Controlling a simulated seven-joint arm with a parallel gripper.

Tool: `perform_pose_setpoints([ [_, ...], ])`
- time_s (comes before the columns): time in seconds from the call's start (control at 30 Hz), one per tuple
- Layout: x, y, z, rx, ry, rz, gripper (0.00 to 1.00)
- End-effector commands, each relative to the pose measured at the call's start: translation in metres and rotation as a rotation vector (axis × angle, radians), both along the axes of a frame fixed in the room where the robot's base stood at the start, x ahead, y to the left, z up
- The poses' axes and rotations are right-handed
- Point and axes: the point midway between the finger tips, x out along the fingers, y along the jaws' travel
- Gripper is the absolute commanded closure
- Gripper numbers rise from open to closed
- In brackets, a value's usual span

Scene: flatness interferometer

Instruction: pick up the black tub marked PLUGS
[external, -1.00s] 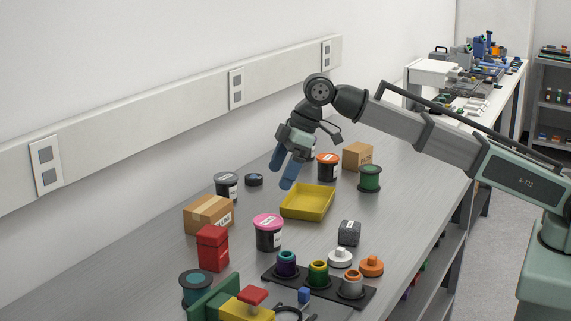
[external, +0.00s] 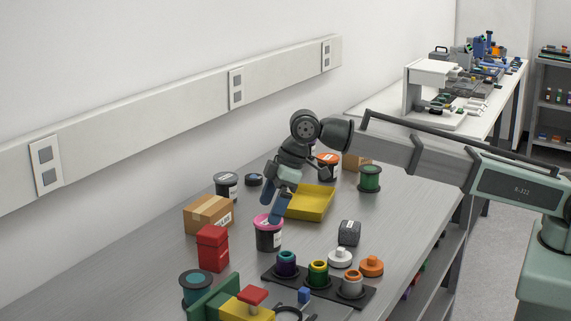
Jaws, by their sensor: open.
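Three black tubs with white labels stand on the bench: one with a pink lid (external: 268,239), one with a grey lid (external: 227,187) and one with an orange lid (external: 328,164). The lettering is too small to read, so I cannot tell which is marked PLUGS. My gripper (external: 277,216) is open, with its blue fingers pointing down at the pink-lidded tub. The fingers overlap the right part of its lid in the picture and hide some of it. I cannot tell whether they touch it. The orange-lidded tub is partly behind my arm.
A yellow tray (external: 318,204) lies just right of my gripper. A cardboard box (external: 207,214) and a red container (external: 212,248) stand to the left. A dark grey block (external: 349,232) and a black rack (external: 283,277) with several coloured pieces are nearer the front.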

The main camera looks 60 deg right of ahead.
Motion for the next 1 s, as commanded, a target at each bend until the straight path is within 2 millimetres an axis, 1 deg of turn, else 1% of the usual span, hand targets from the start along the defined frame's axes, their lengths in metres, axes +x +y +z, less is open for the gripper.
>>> perform_pose_setpoints([
  [0.2, -0.003, 0.007, -0.027, -0.001, 0.002, 0.001, 0.01],
  [0.33, 0.003, 0.011, -0.040, 0.000, 0.000, 0.000, 0.01],
  [0.43, 0.004, 0.012, -0.045, 0.000, 0.000, 0.000, 0.01],
  [0.63, 0.004, 0.012, -0.045, 0.000, 0.000, 0.000, 0.02],
  [1.0, 0.004, 0.012, -0.045, 0.001, -0.001, 0.000, 0.37],
])
